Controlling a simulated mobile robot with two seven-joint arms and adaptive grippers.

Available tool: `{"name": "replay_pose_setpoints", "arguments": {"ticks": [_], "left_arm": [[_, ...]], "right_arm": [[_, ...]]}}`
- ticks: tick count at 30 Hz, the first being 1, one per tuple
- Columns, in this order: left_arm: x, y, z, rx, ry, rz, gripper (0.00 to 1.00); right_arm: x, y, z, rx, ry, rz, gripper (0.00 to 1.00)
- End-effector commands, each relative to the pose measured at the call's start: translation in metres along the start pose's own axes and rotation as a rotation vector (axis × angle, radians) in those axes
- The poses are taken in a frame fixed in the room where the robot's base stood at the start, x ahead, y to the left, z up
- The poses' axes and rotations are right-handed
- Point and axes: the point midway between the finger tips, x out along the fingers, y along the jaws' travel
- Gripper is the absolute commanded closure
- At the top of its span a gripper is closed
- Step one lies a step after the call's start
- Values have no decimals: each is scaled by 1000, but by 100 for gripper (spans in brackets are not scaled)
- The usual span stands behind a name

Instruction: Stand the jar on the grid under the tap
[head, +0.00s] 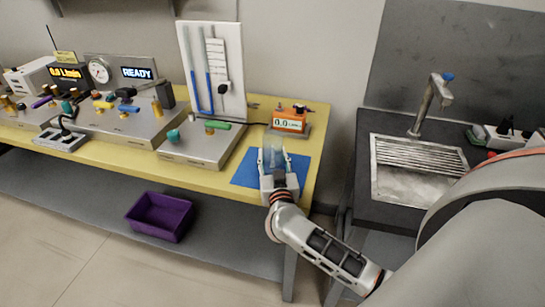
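A clear, bluish jar (273,156) stands on or just above the blue mat (244,172) at the right end of the yellow bench. My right gripper (274,157) reaches it from the front, with one finger on each side of the jar. Whether the fingers press on the glass is too small to tell. The tap (434,98) stands behind the sink at the right. The slatted metal grid (420,156) lies across the back part of the sink, below the tap, with nothing on it. My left gripper is not in view.
An orange display unit (289,123) stands just behind the mat. A metal box with knobs (199,148) is to its left. A gap separates the bench from the dark sink counter (385,121). A purple crate (160,217) sits on the lower shelf. My arm covers the sink's right front.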

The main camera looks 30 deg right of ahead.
Motion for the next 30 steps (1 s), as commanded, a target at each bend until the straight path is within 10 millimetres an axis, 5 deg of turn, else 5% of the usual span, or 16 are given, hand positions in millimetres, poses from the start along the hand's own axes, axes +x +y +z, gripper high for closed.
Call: {"name": "replay_pose_setpoints", "arguments": {"ticks": [2,3,5,17,30], "left_arm": [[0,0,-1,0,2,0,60],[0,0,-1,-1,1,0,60],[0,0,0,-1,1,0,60],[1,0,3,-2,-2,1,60],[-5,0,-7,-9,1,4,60]], "right_arm": [[0,0,2,-2,0,0,85],[0,0,2,-2,0,0,56],[0,0,2,-1,0,0,45],[0,0,0,1,0,0,45],[-79,0,-1,0,-4,-1,45]]}}
